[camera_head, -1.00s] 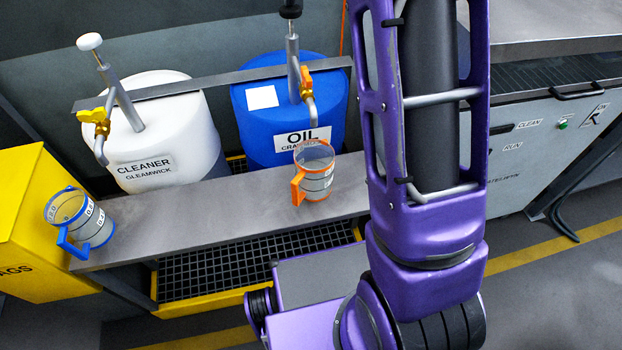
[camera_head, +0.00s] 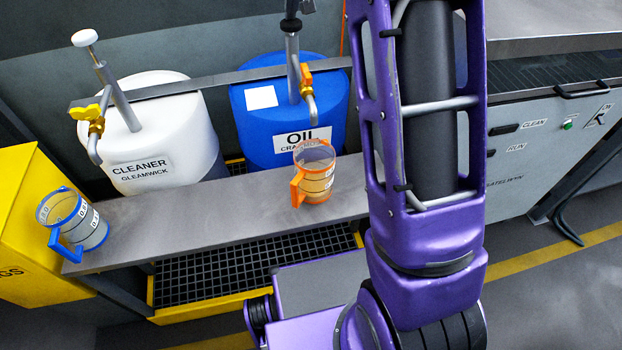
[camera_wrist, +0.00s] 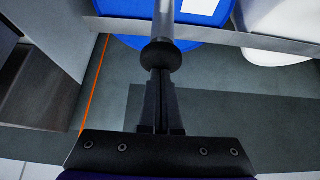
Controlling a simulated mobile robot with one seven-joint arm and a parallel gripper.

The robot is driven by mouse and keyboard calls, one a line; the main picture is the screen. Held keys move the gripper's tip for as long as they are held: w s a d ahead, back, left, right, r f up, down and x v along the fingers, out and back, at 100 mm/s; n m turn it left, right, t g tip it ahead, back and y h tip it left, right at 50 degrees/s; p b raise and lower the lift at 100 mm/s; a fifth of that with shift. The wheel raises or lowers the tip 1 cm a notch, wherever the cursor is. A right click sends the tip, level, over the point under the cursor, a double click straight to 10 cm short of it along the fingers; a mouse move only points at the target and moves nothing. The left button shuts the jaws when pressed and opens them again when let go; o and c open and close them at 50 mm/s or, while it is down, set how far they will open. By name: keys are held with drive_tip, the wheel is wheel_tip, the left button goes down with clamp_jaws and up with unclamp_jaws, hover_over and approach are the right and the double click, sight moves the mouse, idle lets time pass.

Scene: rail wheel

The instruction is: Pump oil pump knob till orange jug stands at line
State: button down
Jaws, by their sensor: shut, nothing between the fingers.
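The orange jug (camera_head: 314,180) stands upright on the grey shelf, under the oil pump's spout (camera_head: 311,108). A brownish tint shows low in it; the level against its marks is too small to read. The blue oil drum (camera_head: 262,125) stands behind. The black oil pump knob (camera_head: 291,25) is near the top edge of the head view. In the wrist view the knob (camera_wrist: 161,55) is right at the tips of my gripper (camera_wrist: 160,85). My gripper is shut and empty, its fingers together; they appear to meet the knob, but I cannot tell contact for sure.
A white cleaner drum (camera_head: 150,140) with a white-knobbed pump stands left. A blue-handled jug (camera_head: 75,222) is at the shelf's (camera_head: 200,215) left end, beside a yellow bin (camera_head: 30,235). A grey machine (camera_head: 540,140) is right. The shelf between the jugs is clear.

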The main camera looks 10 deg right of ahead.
drive_tip(key=shift+f, duration=0.15)
drive_tip(key=shift+r+p, duration=2.2)
drive_tip(key=shift+r, duration=0.85)
drive_tip(key=shift+f, duration=0.1)
drive_tip(key=shift+f+b, duration=2.05)
drive_tip(key=shift+f, duration=0.95)
drive_tip(key=shift+r, duration=0.1)
drive_tip(key=shift+r+p, duration=2.2)
drive_tip(key=shift+r, duration=0.8)
drive_tip(key=shift+r, duration=0.1)
drive_tip(key=shift+r+p, duration=1.5)
drive_tip(key=shift+r, duration=0.9)
